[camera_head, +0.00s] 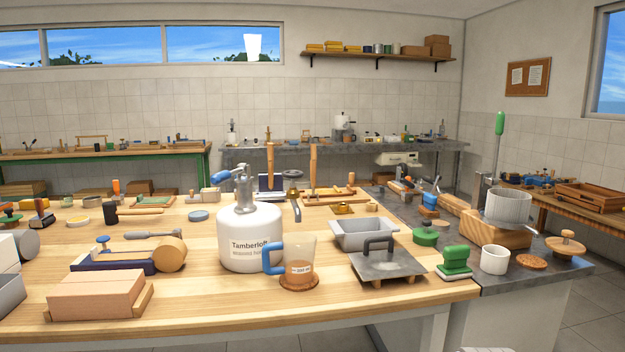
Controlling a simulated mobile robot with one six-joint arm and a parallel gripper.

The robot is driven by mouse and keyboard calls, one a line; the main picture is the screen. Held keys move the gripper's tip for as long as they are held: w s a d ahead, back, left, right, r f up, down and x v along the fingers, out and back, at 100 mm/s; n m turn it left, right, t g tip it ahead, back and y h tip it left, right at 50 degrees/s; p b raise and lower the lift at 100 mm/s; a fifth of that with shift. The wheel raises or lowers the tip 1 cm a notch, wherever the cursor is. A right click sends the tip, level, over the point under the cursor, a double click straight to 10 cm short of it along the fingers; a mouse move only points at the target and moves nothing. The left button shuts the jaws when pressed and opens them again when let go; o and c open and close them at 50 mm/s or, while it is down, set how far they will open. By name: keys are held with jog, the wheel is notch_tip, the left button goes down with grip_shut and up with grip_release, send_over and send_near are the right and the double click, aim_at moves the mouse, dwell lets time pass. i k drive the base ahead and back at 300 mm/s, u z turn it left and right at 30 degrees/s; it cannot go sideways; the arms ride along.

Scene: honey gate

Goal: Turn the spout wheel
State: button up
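A white tank (250,238) lettered "Tamberloft" stands upright on the wooden bench. On its top is a grey metal fitting (241,178) with a small blue knob (222,176) at its left. A clear jug (300,250) with a blue handle stands on a round cork mat (299,283), just right of the tank. Behind the jug, a brass piece with a grey curved tube (296,208) shows; I cannot tell whether it joins the tank. I cannot tell for sure which part is the spout wheel. My gripper is not in view.
A grey tray (364,236) and a metal plate with a dark handle (385,265) stand right of the jug. A pink block (97,292) and a wooden mallet-like piece (170,254) lie left of the tank. The bench front (230,310) before the tank is clear.

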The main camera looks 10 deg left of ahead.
aim_at(292, 174)
jog(key=u, duration=0.1)
jog(key=i, duration=0.95)
jog(key=u, duration=0.05)
